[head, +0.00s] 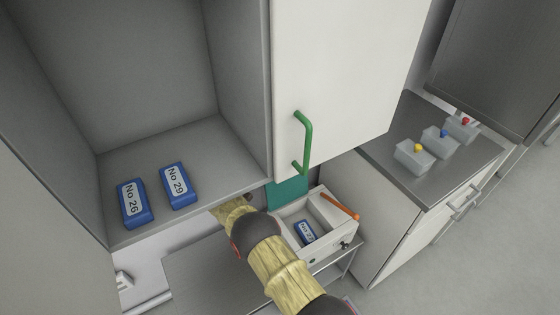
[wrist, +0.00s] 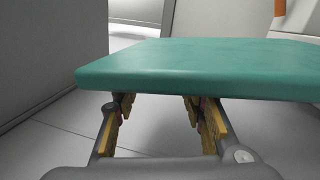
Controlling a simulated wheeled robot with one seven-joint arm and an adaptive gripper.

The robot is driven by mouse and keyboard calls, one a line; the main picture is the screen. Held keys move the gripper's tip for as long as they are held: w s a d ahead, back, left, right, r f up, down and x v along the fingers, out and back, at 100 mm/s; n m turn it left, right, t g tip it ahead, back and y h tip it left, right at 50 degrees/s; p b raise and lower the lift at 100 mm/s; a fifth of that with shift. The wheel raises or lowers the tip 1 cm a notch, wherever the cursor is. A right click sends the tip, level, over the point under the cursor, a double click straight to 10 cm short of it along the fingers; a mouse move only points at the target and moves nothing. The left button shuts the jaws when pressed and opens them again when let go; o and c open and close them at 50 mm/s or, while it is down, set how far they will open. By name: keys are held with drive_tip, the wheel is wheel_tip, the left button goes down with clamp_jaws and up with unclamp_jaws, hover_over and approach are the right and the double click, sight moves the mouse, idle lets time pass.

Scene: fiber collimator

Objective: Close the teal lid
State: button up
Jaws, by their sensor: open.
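The teal lid (head: 288,193) stands raised at the back edge of a white box (head: 335,240) in the head view, so the box is open. In the wrist view the teal lid (wrist: 200,68) spans the upper middle as a thick slab, its near edge towards me. My gripper (wrist: 158,112) is open, its two fingers apart just below that edge, with the fingertips partly hidden by the lid. I cannot tell whether they touch it. In the head view my gripper is hidden behind my arm. A blue block labelled No 27 (head: 306,232) lies inside the box.
An orange lever (head: 340,206) is on the box's right side. A white cabinet door with a green handle (head: 308,145) hangs above it. The open cabinet holds blue blocks No 26 (head: 134,204) and No 29 (head: 179,186). Three small knobbed containers (head: 413,157) stand on the right counter.

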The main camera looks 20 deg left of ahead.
drive_tip(key=shift+x, duration=1)
drive_tip(key=shift+c, duration=1.2)
drive_tip(key=c, duration=0.8)
clamp_jaws()
